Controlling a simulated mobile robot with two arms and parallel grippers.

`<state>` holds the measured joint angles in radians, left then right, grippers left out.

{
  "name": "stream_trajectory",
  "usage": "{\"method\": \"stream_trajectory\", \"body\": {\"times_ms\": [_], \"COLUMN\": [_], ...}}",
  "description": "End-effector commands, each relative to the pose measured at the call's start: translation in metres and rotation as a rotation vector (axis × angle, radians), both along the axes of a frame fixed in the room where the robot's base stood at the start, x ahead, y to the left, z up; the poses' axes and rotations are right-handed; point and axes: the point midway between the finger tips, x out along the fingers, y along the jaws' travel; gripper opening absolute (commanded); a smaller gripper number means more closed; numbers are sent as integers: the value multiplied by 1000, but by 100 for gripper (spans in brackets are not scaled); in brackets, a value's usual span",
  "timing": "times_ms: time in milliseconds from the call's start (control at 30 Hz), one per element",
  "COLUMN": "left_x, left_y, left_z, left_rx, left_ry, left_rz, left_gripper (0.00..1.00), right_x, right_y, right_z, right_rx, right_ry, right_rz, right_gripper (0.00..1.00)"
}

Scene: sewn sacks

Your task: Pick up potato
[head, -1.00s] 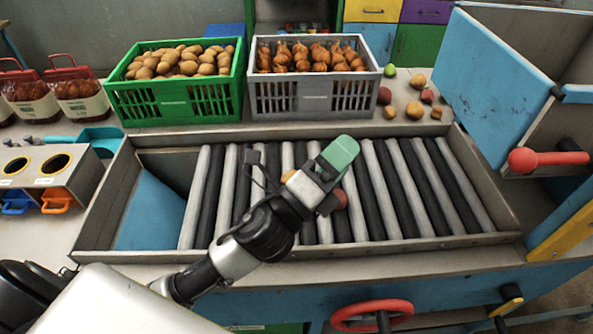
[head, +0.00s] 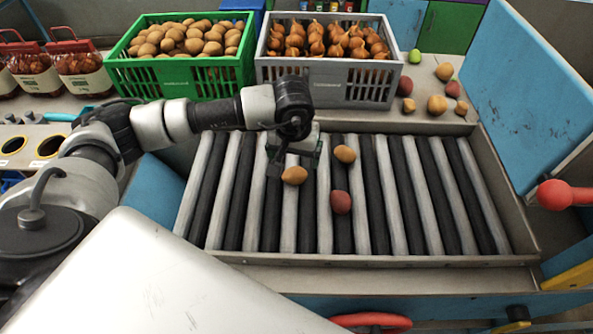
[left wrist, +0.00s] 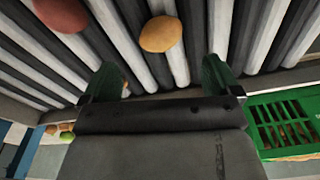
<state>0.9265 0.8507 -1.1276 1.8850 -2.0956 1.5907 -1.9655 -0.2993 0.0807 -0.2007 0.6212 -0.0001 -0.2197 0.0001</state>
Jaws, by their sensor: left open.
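Two tan potatoes lie on the rollers of the sorting table in the head view: one (head: 295,175) just in front of my left gripper, the other (head: 344,154) to its right. A reddish round one (head: 340,202) lies nearer to me. My left gripper (head: 297,157) is open and empty, pointing down over the rollers. In the left wrist view, the nearer tan potato (left wrist: 160,34) lies ahead of the open fingers (left wrist: 160,80), not between them. The reddish one (left wrist: 62,14) is at the upper left. The other tan one is mostly hidden behind the left finger. My right gripper is not in view.
A green crate of potatoes (head: 181,77) and a grey crate of onions (head: 330,91) stand behind the rollers. Loose produce (head: 437,105) lies at the back right. A blue panel (head: 522,95) rises at the right. The right-hand rollers (head: 430,195) are clear.

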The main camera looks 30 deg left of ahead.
Motion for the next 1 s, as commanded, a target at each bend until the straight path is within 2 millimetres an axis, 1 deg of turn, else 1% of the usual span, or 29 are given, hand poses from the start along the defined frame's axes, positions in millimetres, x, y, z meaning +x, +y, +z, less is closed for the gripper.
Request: {"method": "stream_trajectory", "body": {"times_ms": [33,133,267,367,500,633,733,933,967,1000], "left_x": [0,2,3,3,3,6,7,7,7,7], "left_y": [0,-1,0,1,2,2,3,3,3,3], "left_z": [-7,-21,-31,-39,-59,-77,-83,-84,-84,-84], "left_rx": [-1,-4,-5,-5,-5,-7,-7,-6,-6,-6], "left_ry": [4,3,2,5,6,2,1,0,0,0], "left_rz": [0,0,0,2,2,1,0,0,0,0], "left_gripper": [92,92,92,92,92,92,92,92,89,82], "right_x": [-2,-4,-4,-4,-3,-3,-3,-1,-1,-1], "right_y": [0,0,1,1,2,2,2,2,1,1], "right_z": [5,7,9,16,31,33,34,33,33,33], "right_rx": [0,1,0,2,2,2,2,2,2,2], "right_ry": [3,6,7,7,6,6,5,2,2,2], "right_rz": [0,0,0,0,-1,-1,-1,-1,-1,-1], "right_gripper": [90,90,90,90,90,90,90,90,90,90]}}
